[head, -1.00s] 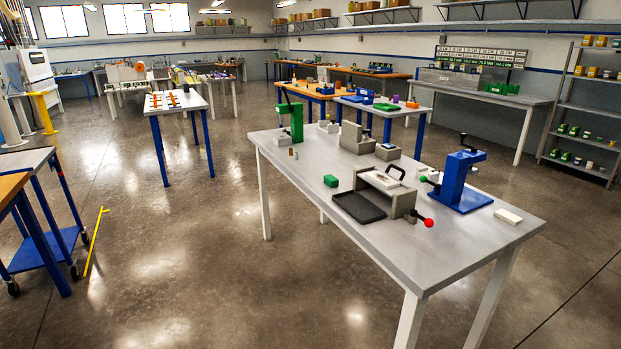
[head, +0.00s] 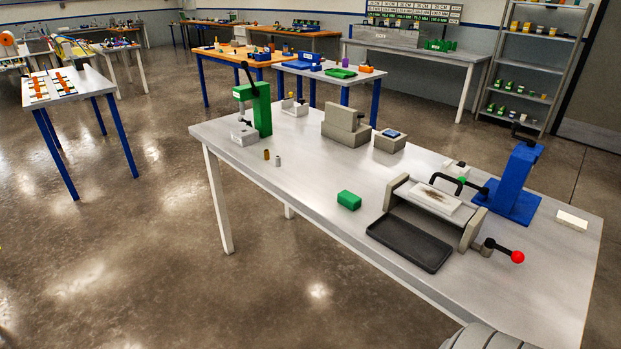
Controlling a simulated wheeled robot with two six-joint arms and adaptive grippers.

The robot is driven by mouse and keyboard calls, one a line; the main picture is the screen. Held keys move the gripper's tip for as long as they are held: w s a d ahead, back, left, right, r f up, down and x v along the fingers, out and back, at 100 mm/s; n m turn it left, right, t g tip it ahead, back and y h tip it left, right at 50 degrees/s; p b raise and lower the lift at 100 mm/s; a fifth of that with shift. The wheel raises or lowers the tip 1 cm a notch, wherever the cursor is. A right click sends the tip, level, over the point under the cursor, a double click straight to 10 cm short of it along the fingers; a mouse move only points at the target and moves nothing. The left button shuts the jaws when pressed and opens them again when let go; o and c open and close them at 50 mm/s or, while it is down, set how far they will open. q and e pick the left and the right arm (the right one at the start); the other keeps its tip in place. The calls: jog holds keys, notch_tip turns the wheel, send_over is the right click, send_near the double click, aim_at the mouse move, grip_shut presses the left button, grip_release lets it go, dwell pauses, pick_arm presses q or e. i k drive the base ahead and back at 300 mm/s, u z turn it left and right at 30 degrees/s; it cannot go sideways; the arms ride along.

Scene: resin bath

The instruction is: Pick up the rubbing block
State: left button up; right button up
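A small green block (head: 349,200) lies on the light grey worktable (head: 290,195), left of a black tray. No label shows which of these is the rubbing block. Both blocks lie free, with nothing touching them. Neither of my grippers is in view.
A resin bath device with a black tray (head: 408,245), a black handle and a red-knobbed lever (head: 517,257) stands between the blocks. A blue press (head: 514,185), grey blocks (head: 346,128) and a green press (head: 255,110) stand behind. The table's front left is clear.

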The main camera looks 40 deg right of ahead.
aim_at(351, 201)
jog(key=i, duration=1.1)
jog(key=z, duration=2.35)
